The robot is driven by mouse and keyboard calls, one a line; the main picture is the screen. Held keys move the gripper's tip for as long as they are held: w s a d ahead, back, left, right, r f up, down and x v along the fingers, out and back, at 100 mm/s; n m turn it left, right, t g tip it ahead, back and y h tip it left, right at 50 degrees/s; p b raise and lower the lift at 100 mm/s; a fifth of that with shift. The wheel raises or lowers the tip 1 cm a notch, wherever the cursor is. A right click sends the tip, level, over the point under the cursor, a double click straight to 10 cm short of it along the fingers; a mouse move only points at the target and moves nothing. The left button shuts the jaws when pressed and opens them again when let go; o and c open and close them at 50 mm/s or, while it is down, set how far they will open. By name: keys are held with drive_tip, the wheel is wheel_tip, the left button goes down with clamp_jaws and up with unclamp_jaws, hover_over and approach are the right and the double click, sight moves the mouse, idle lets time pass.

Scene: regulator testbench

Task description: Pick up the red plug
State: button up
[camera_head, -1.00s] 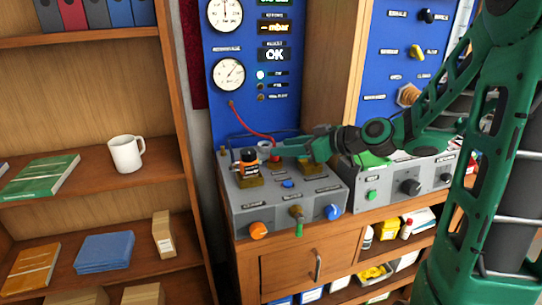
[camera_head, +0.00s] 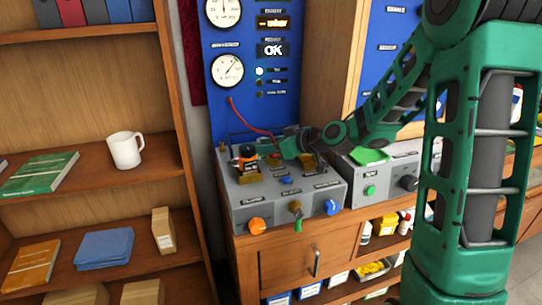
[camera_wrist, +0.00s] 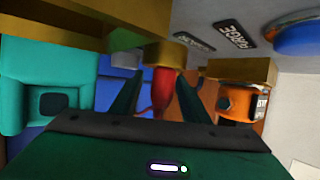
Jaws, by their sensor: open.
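The red plug (camera_wrist: 163,88) shows in the wrist view between the two dark fingers of my gripper (camera_wrist: 159,82), under a brass-coloured fitting. The fingers are apart, one on each side of the plug; I cannot tell whether either touches it. In the head view my gripper (camera_head: 283,150) is at the back of the left grey control box (camera_head: 262,205). The plug is mostly hidden there by the gripper. A thin red hose (camera_head: 250,125) runs from the blue gauge panel (camera_head: 250,100) down to that spot.
An orange and black part (camera_head: 248,155) stands on the box left of my gripper; it also shows close to the right finger in the wrist view (camera_wrist: 237,103). Brass fittings and coloured knobs crowd the box. A wooden shelf with a white mug (camera_head: 125,150) stands left.

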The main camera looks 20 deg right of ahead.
drive_tip(key=shift+c, duration=0.7)
clamp_jaws()
